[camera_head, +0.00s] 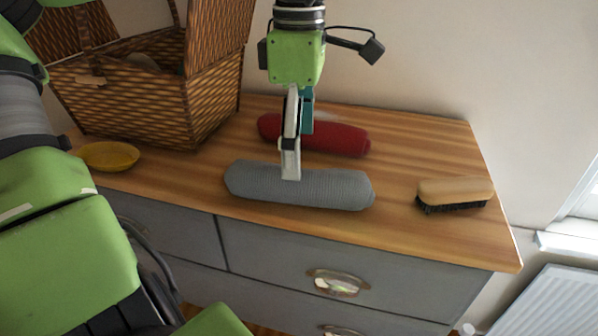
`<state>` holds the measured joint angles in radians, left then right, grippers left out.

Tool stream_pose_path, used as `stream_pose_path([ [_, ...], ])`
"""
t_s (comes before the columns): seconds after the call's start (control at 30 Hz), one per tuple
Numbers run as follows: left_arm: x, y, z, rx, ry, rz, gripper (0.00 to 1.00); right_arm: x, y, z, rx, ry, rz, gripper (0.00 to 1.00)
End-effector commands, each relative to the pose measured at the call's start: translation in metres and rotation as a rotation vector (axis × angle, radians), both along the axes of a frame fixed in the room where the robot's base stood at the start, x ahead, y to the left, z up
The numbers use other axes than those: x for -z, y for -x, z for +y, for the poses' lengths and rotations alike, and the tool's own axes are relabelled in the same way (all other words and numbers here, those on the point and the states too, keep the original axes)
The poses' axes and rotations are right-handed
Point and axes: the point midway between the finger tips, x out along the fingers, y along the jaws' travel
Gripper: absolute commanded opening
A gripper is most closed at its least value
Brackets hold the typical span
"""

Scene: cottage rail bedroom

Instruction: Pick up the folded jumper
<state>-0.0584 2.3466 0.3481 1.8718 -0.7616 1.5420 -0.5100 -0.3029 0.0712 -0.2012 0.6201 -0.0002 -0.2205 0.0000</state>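A grey, ribbed, folded knit bundle (335,188) lies near the front of the wooden dresser top. A similar dark red bundle (345,138) lies behind it; both look like folded knitwear, and I cannot tell which is the jumper. My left gripper (298,157) points straight down from above. Its pale near finger overlaps the upper edge of the grey bundle, and its teal far finger shows in front of the red one. The fingers look apart, with nothing visibly held between them. Whether a tip touches the grey bundle is unclear. My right gripper is not in view.
An open wicker basket (130,105) stands at the back left, with a yellow oval dish (110,156) in front of it. A wooden brush (455,192) lies bristles down at the right. The dresser top (425,150) is bare between the bundles and brush. A wall stands behind.

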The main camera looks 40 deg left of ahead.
Motion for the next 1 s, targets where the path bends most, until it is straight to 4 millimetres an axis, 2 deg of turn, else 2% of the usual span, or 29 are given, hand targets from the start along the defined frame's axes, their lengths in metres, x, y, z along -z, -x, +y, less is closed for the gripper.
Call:
stream_pose_path([
  [0.1,0.013,0.001,0.000,0.002,0.000,0.007,0.82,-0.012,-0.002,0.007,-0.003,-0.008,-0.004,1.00],
  [0.3,0.042,0.000,0.000,0.000,-0.001,0.004,0.82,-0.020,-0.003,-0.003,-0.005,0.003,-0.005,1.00],
  [0.6,0.049,0.000,0.000,0.000,0.000,0.001,0.82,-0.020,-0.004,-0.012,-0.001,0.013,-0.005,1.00],
  [0.63,0.049,0.000,0.000,0.000,0.000,0.001,0.77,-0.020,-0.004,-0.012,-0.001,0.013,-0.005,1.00],
  [0.7,0.049,-0.001,0.000,0.000,0.000,0.001,0.59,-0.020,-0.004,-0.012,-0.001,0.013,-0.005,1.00],
  [0.8,0.049,0.000,0.000,0.000,0.000,0.001,0.37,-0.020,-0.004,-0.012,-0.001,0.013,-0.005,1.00],
  [1.0,0.048,-0.001,0.000,0.000,-0.001,0.001,0.37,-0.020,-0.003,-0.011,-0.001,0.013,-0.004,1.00],
])
